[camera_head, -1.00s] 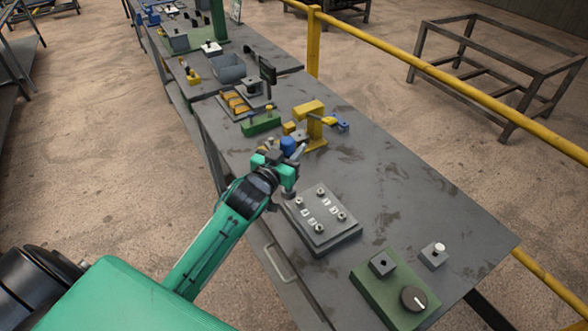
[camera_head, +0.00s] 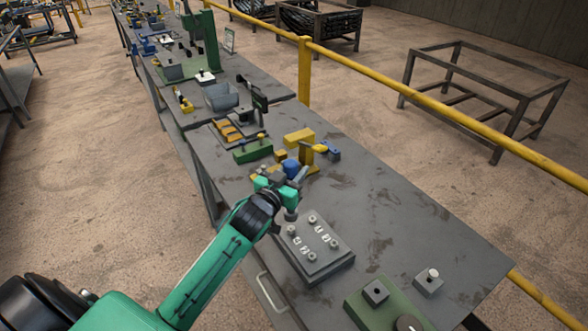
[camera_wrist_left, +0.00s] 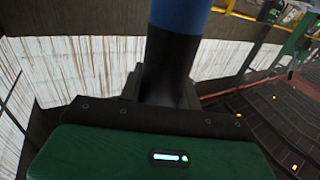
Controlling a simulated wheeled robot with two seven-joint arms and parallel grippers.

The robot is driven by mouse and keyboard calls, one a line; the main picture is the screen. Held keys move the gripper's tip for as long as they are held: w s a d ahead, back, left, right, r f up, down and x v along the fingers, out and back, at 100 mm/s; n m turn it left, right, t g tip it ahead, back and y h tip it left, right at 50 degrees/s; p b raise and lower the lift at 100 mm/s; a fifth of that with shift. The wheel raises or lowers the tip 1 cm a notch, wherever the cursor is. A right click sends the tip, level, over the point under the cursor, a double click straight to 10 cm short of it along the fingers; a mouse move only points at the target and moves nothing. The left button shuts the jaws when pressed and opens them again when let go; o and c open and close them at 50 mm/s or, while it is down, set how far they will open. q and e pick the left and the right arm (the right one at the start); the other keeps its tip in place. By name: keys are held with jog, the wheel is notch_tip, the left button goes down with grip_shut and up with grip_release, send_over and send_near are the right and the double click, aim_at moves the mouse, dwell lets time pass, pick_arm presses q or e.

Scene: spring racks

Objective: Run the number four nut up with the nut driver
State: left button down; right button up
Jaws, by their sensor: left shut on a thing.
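My left gripper (camera_head: 280,184) is shut on the nut driver, whose blue handle (camera_head: 290,166) stands up above the jaws. In the left wrist view the handle (camera_wrist_left: 181,14) is blue above a black lower part. The driver's dark tip (camera_head: 291,214) points down near the back left of the grey nut plate (camera_head: 322,271). The plate carries nuts on studs: a back nut (camera_head: 312,219), a left nut (camera_head: 291,230), a right nut (camera_head: 334,243) and a front nut (camera_head: 312,257). White number marks are too small to read. I cannot tell whether the tip touches a nut. My right gripper is out of view.
A yellow stand (camera_head: 300,142) and a green block (camera_head: 253,151) are behind the gripper. A green base (camera_head: 362,306) with a dark dial and a grey block with a white knob (camera_head: 431,276) are in front.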

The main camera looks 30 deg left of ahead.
pick_arm(q)
jog(key=shift+f+b, duration=0.95)
jog(key=shift+f, duration=1.3)
jog(key=shift+p, duration=0.35)
dwell(0.6)
